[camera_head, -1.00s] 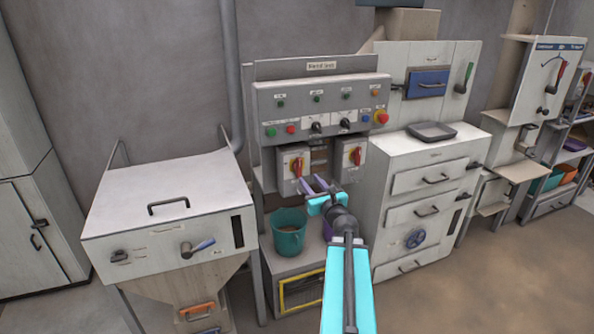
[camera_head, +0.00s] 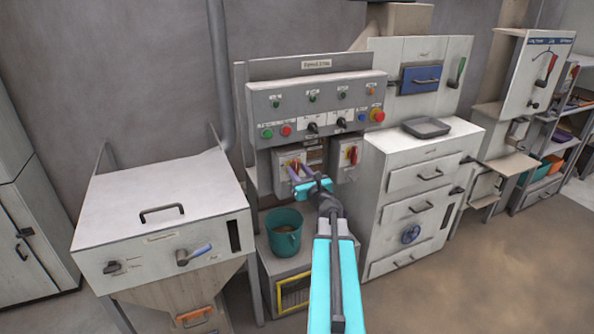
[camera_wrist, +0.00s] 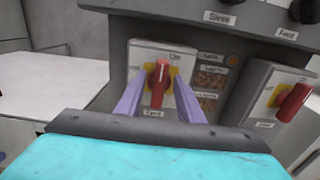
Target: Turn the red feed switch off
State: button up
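The red feed switch (camera_wrist: 158,82) is a red handle on a yellow plate, on the left white switch box below the control panel. Its handle stands about upright, near a small mark that seems to read "On"; the label under it seems to read "Feed". It also shows in the head view (camera_head: 296,164), partly behind my gripper. My gripper (camera_wrist: 160,88) is open, with one purple finger on each side of the handle in the wrist view. I cannot tell whether the fingers touch it or how far short they stop.
A second red switch (camera_wrist: 293,102) sits on a box to the right; it also shows in the head view (camera_head: 352,155). The panel (camera_head: 318,105) with buttons and knobs overhangs both boxes. A teal bucket (camera_head: 284,236) stands below. A white drawer cabinet (camera_head: 420,160) is close on the right.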

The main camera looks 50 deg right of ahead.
jog(key=shift+c, duration=0.4)
jog(key=c, duration=0.6)
